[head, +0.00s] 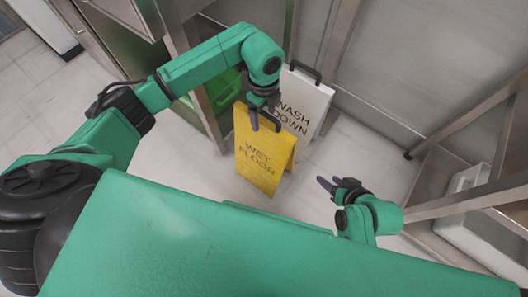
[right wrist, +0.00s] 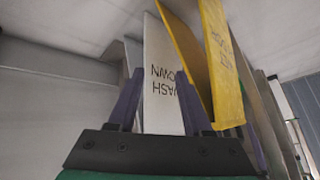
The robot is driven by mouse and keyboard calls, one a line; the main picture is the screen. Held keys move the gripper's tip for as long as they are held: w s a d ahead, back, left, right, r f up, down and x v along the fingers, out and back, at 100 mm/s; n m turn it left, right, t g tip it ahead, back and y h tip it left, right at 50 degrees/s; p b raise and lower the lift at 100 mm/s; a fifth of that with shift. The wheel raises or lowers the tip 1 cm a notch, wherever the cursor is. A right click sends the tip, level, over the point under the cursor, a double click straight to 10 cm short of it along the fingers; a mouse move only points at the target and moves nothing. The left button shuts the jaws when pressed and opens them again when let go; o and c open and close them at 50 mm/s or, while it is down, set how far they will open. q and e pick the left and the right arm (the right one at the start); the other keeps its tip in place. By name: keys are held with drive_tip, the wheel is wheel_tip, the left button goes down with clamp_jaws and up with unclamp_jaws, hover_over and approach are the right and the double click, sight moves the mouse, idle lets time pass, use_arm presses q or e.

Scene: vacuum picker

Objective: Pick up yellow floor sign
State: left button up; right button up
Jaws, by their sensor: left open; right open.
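The yellow floor sign (head: 262,160), marked WET FLOOR, stands upright and folded out on the tiled floor in the middle of the head view. Its yellow panels also show right of centre in the right wrist view (right wrist: 224,75). My left gripper (head: 263,112) is open at the sign's top edge, by its dark handle, and partly covers it. I cannot tell whether they touch. My right gripper (head: 335,187) is open and empty, to the right of the sign and apart from it. Its two purple fingers show in the right wrist view (right wrist: 158,105).
A white sign (head: 306,100) marked WASH DOWN stands just behind the yellow one. Metal frame legs (head: 205,115) stand close on the left. A metal rack with a white bin (head: 468,185) is at the right.

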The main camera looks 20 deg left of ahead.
sight(264, 121)
use_arm(q)
wheel_tip(264, 121, down, 3)
drive_tip(key=shift+s+d+f+b, duration=0.1)
drive_tip(key=shift+f+b, duration=0.1)
drive_tip(key=shift+b, duration=0.3)
drive_tip(key=shift+f, duration=0.3)
clamp_jaws()
use_arm(e)
drive_tip(key=a, duration=0.1)
drive_tip(key=a+f+t, duration=0.1)
drive_tip(key=a+y, duration=0.1)
drive_tip(key=shift+w+f+t, duration=0.25)
drive_tip(key=shift+w+t, duration=0.15)
use_arm(q)
drive_tip(key=shift+r, duration=0.1)
